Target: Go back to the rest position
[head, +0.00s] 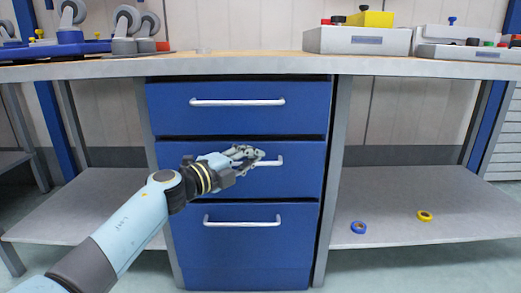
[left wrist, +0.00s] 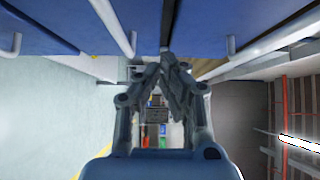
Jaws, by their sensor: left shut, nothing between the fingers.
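My left gripper (head: 256,154) is in front of the middle drawer (head: 300,185) of a blue cabinet under the workbench, near the right end of that drawer's handle (head: 272,162). In the left wrist view its fingers (left wrist: 163,72) come together at the tips and hold nothing. That view also shows blue drawer fronts and pale handles along the top edge. I cannot tell whether the fingers touch the handle. My right gripper is not in view.
The bench top (head: 240,67) runs above the drawers. It carries grey casters (head: 122,45) on a blue base and a grey box (head: 358,42) with a yellow block. A blue ring (head: 358,228) and a yellow ring (head: 425,216) lie on the lower right shelf. The lower left shelf looks clear.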

